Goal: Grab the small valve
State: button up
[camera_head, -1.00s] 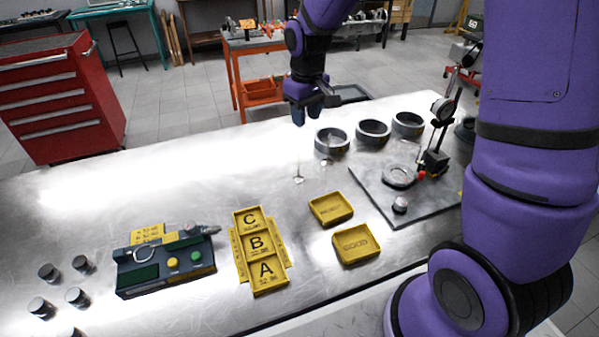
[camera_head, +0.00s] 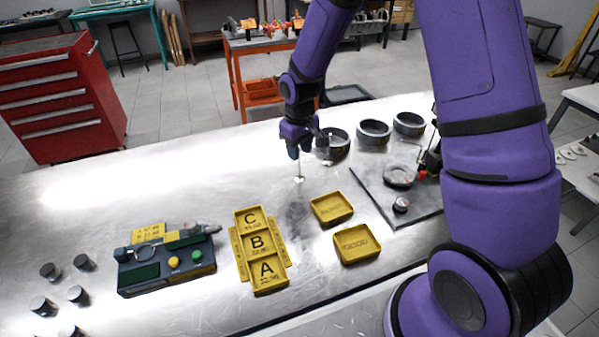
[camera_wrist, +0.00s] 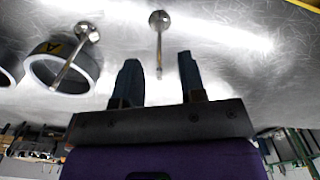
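Two thin metal valves stand upright on the steel table, heads down and stems up. One valve (camera_wrist: 158,20) is in the upper middle of the wrist view, its stem pointing to the gap between my fingers; it also shows in the head view (camera_head: 299,179), just below my gripper. The other valve (camera_wrist: 87,32) stands to its left in the wrist view, in front of a grey ring. The middle valve looks slightly smaller, but the difference is slight. My gripper (camera_wrist: 158,61) is open and empty, and shows in the head view (camera_head: 299,152) above the table.
Grey rings (camera_head: 374,132) stand at the table's back right, one (camera_wrist: 42,72) close beside my gripper. A dark plate (camera_head: 415,208) with a gauge stand is at right. Yellow trays (camera_head: 335,222), a lettered yellow holder (camera_head: 250,218) and a green-black device (camera_head: 140,285) lie in front.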

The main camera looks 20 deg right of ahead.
jog(key=shift+f, duration=1.45)
jog(key=shift+c, duration=0.2)
grip_shut()
jog(key=shift+r, duration=0.1)
